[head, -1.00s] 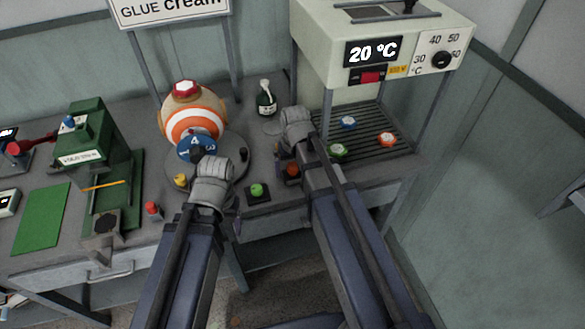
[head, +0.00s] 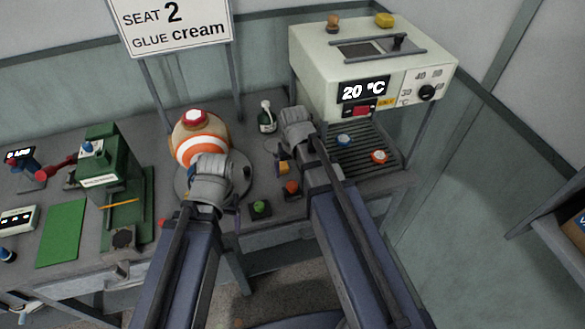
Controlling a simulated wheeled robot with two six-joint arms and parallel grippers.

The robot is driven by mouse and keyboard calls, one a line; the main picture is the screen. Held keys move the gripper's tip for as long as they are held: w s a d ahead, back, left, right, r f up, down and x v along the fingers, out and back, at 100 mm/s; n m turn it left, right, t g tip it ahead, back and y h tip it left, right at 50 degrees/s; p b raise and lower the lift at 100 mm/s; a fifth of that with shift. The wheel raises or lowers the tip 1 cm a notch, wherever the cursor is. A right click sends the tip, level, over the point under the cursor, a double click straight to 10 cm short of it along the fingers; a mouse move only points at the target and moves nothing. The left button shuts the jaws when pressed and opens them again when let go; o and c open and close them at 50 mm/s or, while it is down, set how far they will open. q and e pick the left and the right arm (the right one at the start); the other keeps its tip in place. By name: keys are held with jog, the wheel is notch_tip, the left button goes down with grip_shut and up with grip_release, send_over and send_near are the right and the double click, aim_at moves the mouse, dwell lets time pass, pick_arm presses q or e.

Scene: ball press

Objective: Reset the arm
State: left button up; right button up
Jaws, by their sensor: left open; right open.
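My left gripper (head: 209,208) is over the front of the round grey base (head: 184,184) and hides much of it. An orange-and-white striped ball (head: 203,150) with a red cap stands on that base, just behind this gripper.
A green press (head: 100,165) and green mat (head: 62,232) are at left. A dark green bottle (head: 266,118) stands behind my grippers. A green button (head: 260,206) is between my arms.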

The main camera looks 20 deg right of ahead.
aim_at(292, 184)
jog(key=shift+f, duration=0.2)
jog(key=f+b, duration=0.4)
jog(key=w+f+b, duration=0.1)
jog(key=f+b, duration=0.2)
jog(key=b, duration=0.1)
jog(key=f+b, duration=0.4)
jog(key=shift+w+f, duration=0.2)
jog(key=shift+f, duration=0.15)
jog(key=shift+r, duration=0.2)
jog(key=r+p, duration=0.4)
jog(key=s+r+p, duration=0.1)
jog(key=r+p, duration=0.7)
jog(key=shift+s, duration=0.2)
jog(key=f+b, duration=0.4)
jog(key=w+f+b, duration=0.1)
jog(key=f+b, duration=0.7)
jog(key=f, duration=0.1)
jog(key=shift+w+b, duration=0.25)
jog(key=shift+b, duration=0.15)
notch_tip(292, 184, up, 11)
jog(key=p, duration=1.1)
